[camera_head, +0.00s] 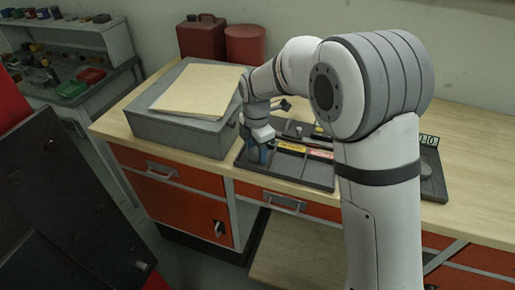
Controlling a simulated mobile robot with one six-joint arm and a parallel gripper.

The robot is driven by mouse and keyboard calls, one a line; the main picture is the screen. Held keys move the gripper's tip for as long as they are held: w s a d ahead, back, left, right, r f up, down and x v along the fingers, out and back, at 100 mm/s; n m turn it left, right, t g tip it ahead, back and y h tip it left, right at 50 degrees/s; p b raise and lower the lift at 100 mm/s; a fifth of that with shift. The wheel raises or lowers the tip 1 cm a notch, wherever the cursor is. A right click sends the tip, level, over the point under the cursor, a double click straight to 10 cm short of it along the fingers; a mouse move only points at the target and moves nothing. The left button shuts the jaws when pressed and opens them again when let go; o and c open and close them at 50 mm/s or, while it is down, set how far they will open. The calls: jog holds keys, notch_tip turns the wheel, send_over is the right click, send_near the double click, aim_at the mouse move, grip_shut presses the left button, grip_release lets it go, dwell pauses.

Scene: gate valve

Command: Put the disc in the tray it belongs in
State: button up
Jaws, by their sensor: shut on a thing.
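My gripper (262,152) points down over the left end of a dark tray (240,161) with compartments, on the wooden bench. It is shut on a small blue-grey thing, too small and too covered by the fingers to tell if it is the disc. I cannot tell if it touches the tray floor. The tray has yellow (292,147) and red (320,154) labels. My arm hides its right part.
A grey case (180,128) with a tan folder (203,88) on top stands just left of the tray. Red containers (201,38) stand behind it. The bench (485,160) is clear at the right. A dark panel (70,215) is at the lower left.

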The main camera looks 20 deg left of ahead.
aim_at(257, 152)
jog(key=o, duration=1.1)
jog(key=shift+f, duration=0.1)
jog(key=shift+c, duration=0.2)
notch_tip(257, 152, up, 12)
jog(key=s+d+r+m, duration=0.1)
jog(key=d+r+m, duration=0.1)
jog(key=d+m, duration=0.3)
jog(key=s+d+r+m, duration=0.1)
jog(key=s+d+m, duration=0.15)
jog(key=d, duration=0.45)
jog(key=s+d+f+m+t, duration=0.1)
jog(key=s+d+f+m, duration=0.1)
jog(key=s+d+m, duration=0.6)
jog(key=s+d+f+m+t, duration=0.2)
jog(key=s+d+m, duration=0.6)
jog(key=d+m, duration=0.3)
jog(key=shift+s+f+m, duration=0.25)
jog(key=shift+m, duration=0.1)
